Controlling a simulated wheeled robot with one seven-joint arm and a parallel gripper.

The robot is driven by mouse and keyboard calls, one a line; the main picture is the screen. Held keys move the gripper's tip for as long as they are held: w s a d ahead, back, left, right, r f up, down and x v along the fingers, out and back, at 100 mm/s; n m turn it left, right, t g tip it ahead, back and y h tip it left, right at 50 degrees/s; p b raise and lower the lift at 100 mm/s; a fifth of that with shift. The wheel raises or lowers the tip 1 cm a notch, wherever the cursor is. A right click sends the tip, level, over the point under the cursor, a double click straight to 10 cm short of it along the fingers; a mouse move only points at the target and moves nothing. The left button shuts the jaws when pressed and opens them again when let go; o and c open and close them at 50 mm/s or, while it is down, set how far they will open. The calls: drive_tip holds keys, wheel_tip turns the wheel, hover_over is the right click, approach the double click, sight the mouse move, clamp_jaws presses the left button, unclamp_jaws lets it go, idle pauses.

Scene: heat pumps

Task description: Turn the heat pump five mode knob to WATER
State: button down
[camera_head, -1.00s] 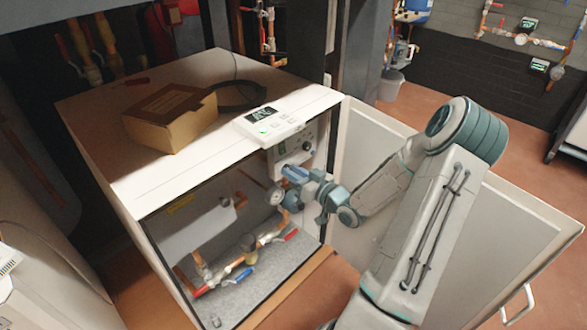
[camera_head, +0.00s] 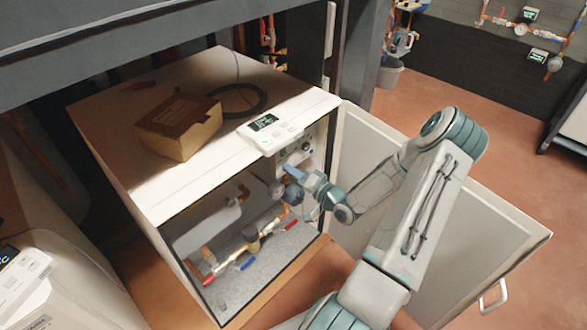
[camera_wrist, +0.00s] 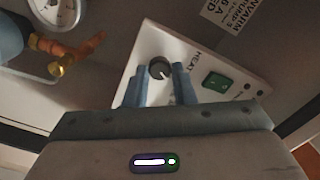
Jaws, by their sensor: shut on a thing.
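The mode knob (camera_wrist: 159,66) is a small dark round knob on a white control panel (camera_wrist: 205,62) in the wrist view. The two blue fingers of my gripper (camera_wrist: 161,74) stand on either side of it, shut on it. A pale pointer mark shows on the knob, but I cannot read the mode labels. In the head view my gripper (camera_head: 290,173) is at the open front of the white heat pump (camera_head: 130,195). The knob is not clearly visible there.
A green switch (camera_wrist: 217,82) sits right of the knob. A gauge (camera_wrist: 57,12) and copper pipe (camera_wrist: 85,48) are to the left. A cardboard box (camera_head: 178,128) and white display unit (camera_head: 270,132) are on top.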

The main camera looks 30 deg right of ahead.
drive_tip(key=shift+m, duration=0.5)
drive_tip(key=c, duration=1.2)
unclamp_jaws()
drive_tip(key=p+v, duration=0.2)
drive_tip(key=v, duration=1.2)
drive_tip(key=shift+w, duration=0.1)
